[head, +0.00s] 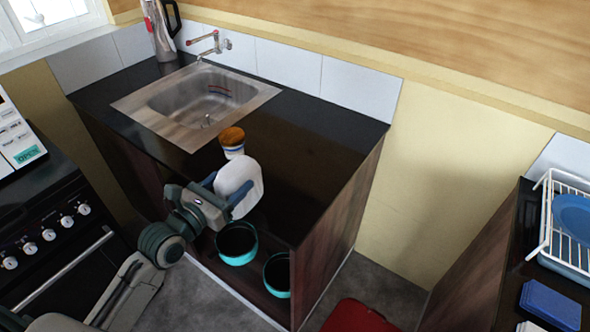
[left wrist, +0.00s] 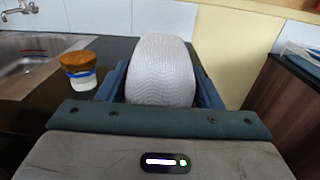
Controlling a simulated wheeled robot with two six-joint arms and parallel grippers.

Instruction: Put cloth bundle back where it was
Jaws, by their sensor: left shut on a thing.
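The cloth bundle (head: 240,186) is a white, rounded, woven-looking roll. My left gripper (head: 226,190) is shut on it and holds it at the front edge of the black counter (head: 320,170). In the left wrist view the bundle (left wrist: 162,72) sits between the two blue fingers. I cannot tell whether the bundle touches the counter. A jar with a brown lid and a blue-and-white body (head: 232,142) stands on the counter just behind it. It also shows left of the bundle in the left wrist view (left wrist: 79,72). My right gripper is not in view.
A steel sink (head: 195,100) with a tap is at the back left, with a kettle (head: 160,30) behind. Two teal pots (head: 238,258) stand on the shelf below. A dish rack (head: 548,225) is at the right, a stove (head: 60,225) at the left. The counter's right part is clear.

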